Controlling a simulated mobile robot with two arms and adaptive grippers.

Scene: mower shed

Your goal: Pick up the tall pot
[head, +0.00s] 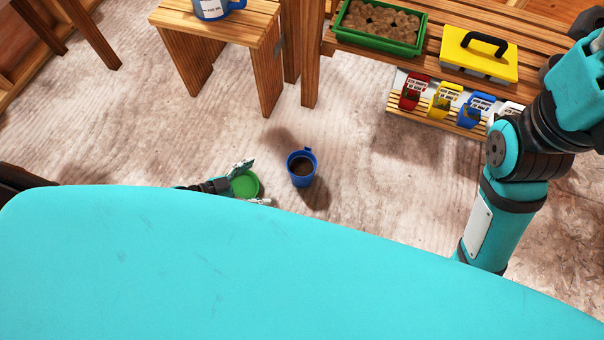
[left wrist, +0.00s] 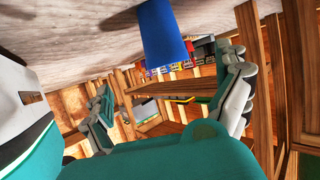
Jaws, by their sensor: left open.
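A blue pot (head: 301,170) with dark content stands upright on the floor; it looks like the tall pot. It also shows in the left wrist view (left wrist: 164,35), beyond the fingers. My left gripper (head: 257,183) is open, to the left of the blue pot and apart from it. In the left wrist view, my left gripper (left wrist: 168,102) has its fingers spread wide.
A wooden stool (head: 222,25) with a blue mug (head: 212,9) stands behind. A slatted bench (head: 433,52) holds a green seed tray (head: 380,27) and a yellow-lidded box (head: 478,56), with several coloured items below. The floor around the blue pot is clear.

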